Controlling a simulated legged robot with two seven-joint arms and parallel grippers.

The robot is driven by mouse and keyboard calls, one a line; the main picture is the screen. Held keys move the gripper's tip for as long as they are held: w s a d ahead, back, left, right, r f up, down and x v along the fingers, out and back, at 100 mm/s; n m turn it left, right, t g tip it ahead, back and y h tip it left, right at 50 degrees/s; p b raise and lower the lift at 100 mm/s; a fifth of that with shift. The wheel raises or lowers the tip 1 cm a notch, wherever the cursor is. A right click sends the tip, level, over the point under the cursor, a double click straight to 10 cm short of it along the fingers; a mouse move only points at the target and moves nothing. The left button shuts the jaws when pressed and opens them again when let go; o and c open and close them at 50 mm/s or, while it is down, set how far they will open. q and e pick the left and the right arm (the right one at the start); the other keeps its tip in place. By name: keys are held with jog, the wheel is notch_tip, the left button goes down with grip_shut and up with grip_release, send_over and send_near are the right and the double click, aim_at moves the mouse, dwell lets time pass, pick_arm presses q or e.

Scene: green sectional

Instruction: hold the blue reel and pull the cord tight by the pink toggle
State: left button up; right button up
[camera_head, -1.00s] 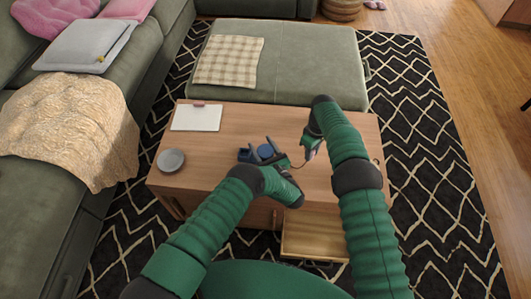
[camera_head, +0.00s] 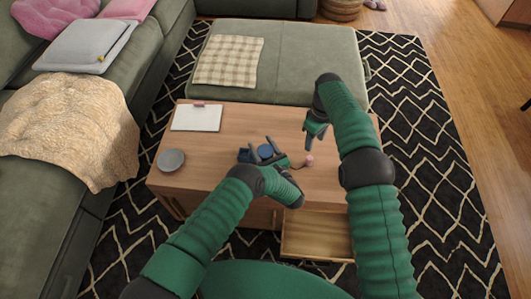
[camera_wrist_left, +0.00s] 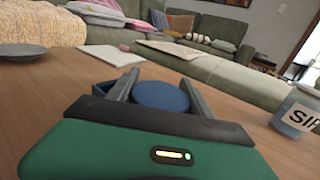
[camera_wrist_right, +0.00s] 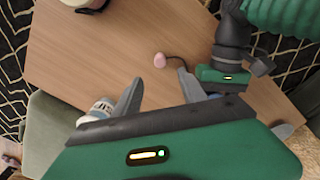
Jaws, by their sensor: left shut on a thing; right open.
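The blue reel (camera_head: 265,151) is between the fingers of my left gripper (camera_head: 262,147), low over the wooden table; that gripper is shut on it. The left wrist view shows the round reel (camera_wrist_left: 160,96) between both fingers. The pink toggle (camera_head: 309,160) is at the table, right of the reel. In the right wrist view, a dark curved cord (camera_wrist_right: 177,58) runs from the toggle (camera_wrist_right: 160,60) toward my left gripper. My right gripper (camera_head: 314,141) is open and empty, above and apart from the toggle.
A blue box-like item (camera_head: 244,156) is just left of the reel. A grey dish (camera_head: 171,160) and a white clipboard (camera_head: 197,118) are on the table (camera_head: 225,170). An open drawer (camera_head: 316,235) is below the front edge.

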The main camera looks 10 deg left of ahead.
pick_arm(q)
jog(key=o, duration=1.5)
pick_arm(e)
notch_tip(320, 180, up, 4)
jog(key=shift+f, duration=0.1)
